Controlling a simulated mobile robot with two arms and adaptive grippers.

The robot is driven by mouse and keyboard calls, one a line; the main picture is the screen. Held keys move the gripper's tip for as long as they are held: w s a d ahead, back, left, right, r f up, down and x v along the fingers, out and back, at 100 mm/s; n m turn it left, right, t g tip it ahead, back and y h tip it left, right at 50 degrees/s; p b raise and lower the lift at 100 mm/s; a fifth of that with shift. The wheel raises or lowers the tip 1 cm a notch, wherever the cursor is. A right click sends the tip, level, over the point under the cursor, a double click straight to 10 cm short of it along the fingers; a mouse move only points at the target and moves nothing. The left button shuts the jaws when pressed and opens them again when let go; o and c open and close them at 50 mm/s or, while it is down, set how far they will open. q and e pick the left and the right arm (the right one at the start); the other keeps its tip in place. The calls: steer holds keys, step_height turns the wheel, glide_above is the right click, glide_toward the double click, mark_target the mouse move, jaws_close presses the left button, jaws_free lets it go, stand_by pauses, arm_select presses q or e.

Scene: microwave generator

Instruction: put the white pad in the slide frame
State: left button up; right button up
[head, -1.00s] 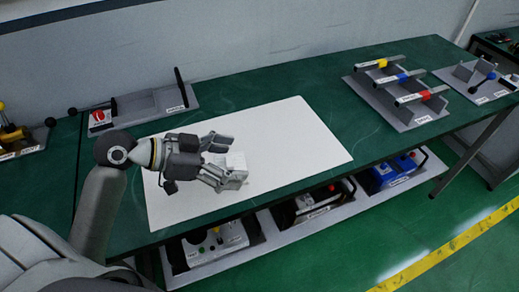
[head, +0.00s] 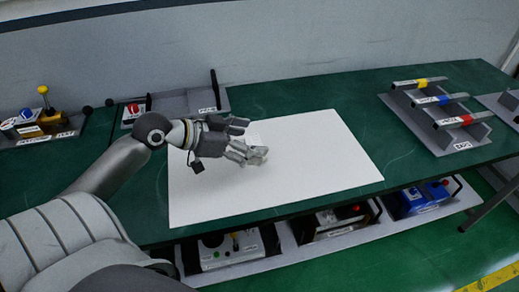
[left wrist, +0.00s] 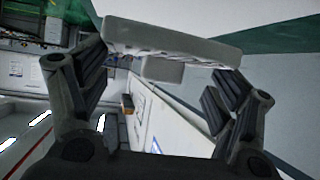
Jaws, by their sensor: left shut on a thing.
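My left gripper (head: 246,141) is above the left part of a large white sheet on the green table. It is shut on the white pad (left wrist: 170,40), a pale slab that spans the space between the fingers in the left wrist view. In the head view the fingers hide most of the pad, and it blends with the sheet. A grey frame (head: 185,103) with a red knob and an upright black handle stands at the back left of the table. I cannot read its label, so I cannot tell for sure that it is the slide frame. My right gripper is not in view.
A grey rack (head: 440,118) with yellow, blue and red marked bars stands at the right. A device with a yellow-topped lever (head: 43,108) is at the far left. Boxes with buttons sit on a shelf below. The white sheet (head: 315,165) is clear right of the gripper.

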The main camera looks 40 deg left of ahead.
mark_target(258, 142)
arm_select(q)
steer(key=w+f, duration=0.2)
steer(key=w+a+f, duration=0.1)
steer(key=w+f, duration=0.3)
steer(key=shift+w+a+f+p, duration=0.15)
steer(key=shift+a+f+p, duration=0.05)
steer(key=shift+a+p, duration=0.15)
steer(key=shift+w+f, duration=0.15)
steer(key=shift+f, duration=0.15)
step_height(258, 142, down, 2)
steer(key=shift+f+p, duration=0.15)
steer(key=shift+p, duration=0.35)
steer(key=shift+f, duration=0.25)
steer(key=o, duration=0.7)
steer(key=shift+f, duration=0.1)
steer(key=shift+o, duration=0.2)
